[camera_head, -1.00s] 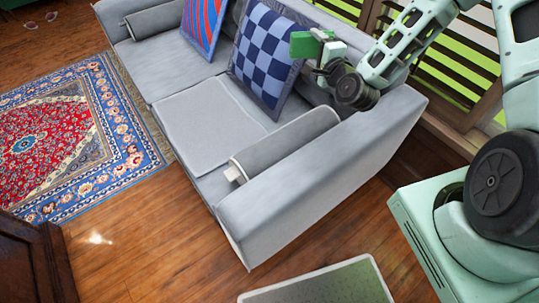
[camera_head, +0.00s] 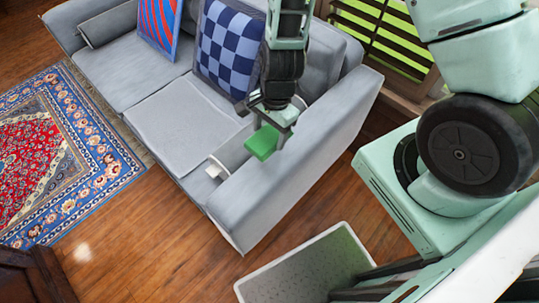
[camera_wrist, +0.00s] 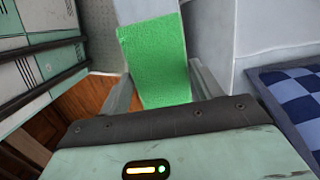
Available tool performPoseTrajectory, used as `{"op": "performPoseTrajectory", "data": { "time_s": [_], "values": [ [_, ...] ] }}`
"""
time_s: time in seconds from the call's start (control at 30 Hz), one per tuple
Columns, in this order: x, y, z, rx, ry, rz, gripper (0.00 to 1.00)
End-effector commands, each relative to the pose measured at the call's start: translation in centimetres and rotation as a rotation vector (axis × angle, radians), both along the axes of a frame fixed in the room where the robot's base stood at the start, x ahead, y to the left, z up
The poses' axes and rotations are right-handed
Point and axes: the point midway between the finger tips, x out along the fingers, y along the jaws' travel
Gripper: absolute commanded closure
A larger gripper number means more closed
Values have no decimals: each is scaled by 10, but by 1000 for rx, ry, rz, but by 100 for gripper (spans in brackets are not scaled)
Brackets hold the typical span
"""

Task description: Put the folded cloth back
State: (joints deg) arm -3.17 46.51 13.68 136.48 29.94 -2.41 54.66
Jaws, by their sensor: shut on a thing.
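The folded cloth is a small green block-like piece (camera_head: 263,142). It also shows in the wrist view (camera_wrist: 155,60), upright between the two fingers. My gripper (camera_head: 277,130) is shut on it and holds it over the right armrest end of the grey sofa, near the grey bolster (camera_head: 232,155). The head view does not show clearly how high above the armrest it is.
The grey sofa (camera_head: 175,125) carries a blue checked cushion (camera_head: 228,45) and a red and blue cushion (camera_head: 160,25). A pale-rimmed grey tray-like surface (camera_head: 300,275) is at the bottom. Wood floor (camera_head: 150,240) lies clear left of it. A patterned rug (camera_head: 70,150) is at left.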

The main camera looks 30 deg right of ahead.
Motion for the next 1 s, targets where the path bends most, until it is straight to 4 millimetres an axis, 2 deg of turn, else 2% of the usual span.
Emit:
{"op": "performPoseTrajectory", "data": {
  "time_s": [0.07, 0.3, 0.53, 0.7, 0.8, 1.0],
  "values": [
    [-3, 0, -5, -5, 12, -2, 57],
    [-5, 1, -44, -4, 16, -3, 57],
    [-4, 1, -63, -4, 13, -2, 57],
    [-4, 1, -88, -4, 14, -3, 57],
    [-4, 1, -96, -4, 12, -2, 57],
    [-3, 1, -98, -4, 10, -2, 57]
  ]
}}
